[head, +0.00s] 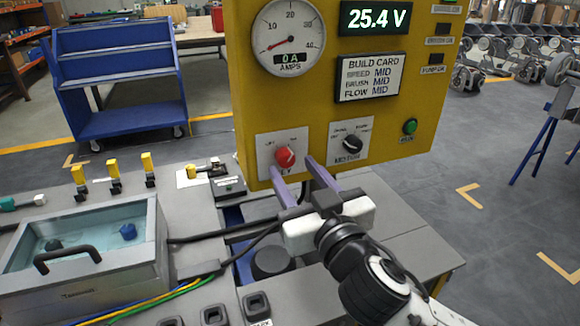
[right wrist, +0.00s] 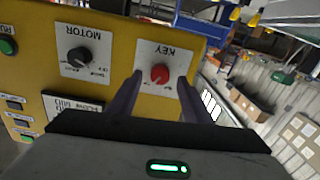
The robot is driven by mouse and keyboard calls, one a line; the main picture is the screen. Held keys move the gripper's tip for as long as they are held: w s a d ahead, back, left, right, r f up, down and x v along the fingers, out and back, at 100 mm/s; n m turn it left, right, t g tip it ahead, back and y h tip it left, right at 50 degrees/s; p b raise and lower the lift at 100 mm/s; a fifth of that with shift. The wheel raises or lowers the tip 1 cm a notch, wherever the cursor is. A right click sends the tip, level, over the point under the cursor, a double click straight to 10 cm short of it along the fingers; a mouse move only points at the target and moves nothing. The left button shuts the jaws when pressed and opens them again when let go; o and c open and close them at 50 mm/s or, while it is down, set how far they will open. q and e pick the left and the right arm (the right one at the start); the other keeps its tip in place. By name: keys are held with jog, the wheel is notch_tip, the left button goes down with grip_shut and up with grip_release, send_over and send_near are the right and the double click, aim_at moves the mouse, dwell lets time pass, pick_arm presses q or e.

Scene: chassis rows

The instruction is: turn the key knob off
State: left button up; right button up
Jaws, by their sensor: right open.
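The red key knob (head: 285,156) sits on a white plate marked KEY, low on the yellow panel (head: 215,25). It also shows in the right wrist view (right wrist: 160,73), between the fingertips in the picture. My right gripper (head: 295,172) is open, with its two purple fingers pointing at the panel just below and right of the knob. In the right wrist view the fingers (right wrist: 158,85) stand on either side of the knob. I cannot tell whether they touch it. The display (head: 375,18) reads 25.4 V and the gauge (head: 288,37) reads 0 A. My left gripper is not in view.
The black motor knob (head: 352,143) is right of the key knob, with a green button (head: 410,126) further right. A build card (head: 369,77) is above. A water-filled tray (head: 160,245) and cables are at left. A blue cart (head: 120,75) stands behind.

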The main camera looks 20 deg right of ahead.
aim_at(288, 162)
jog(key=shift+w+a, duration=0.1)
jog(key=shift+w, duration=1.4)
jog(key=shift+c, duration=0.6)
jog(key=c, duration=1)
jog(key=shift+o, duration=0.2)
